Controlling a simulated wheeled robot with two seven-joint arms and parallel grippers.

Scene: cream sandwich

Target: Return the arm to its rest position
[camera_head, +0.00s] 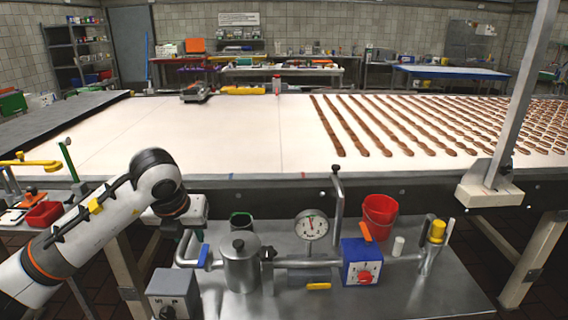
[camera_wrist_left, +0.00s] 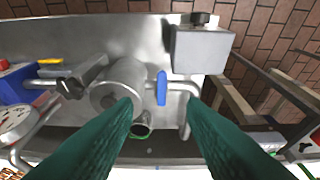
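My left arm (camera_head: 95,230) comes in from the left in the head view, white with black joints. Its wrist end (camera_head: 185,208) hangs over the left part of the steel machine table. In the left wrist view my left gripper (camera_wrist_left: 160,108) shows two dark green fingers, spread apart with nothing between their tips. Beyond them are a steel canister (camera_wrist_left: 122,82) and a blue-handled valve (camera_wrist_left: 162,88). The fingertips are hard to make out in the head view. My right arm and gripper are not in view.
The steel table holds a canister (camera_head: 240,262), a pressure gauge (camera_head: 311,225), a blue box (camera_head: 361,262), a red bucket (camera_head: 379,216) and a grey switch box (camera_head: 174,293).

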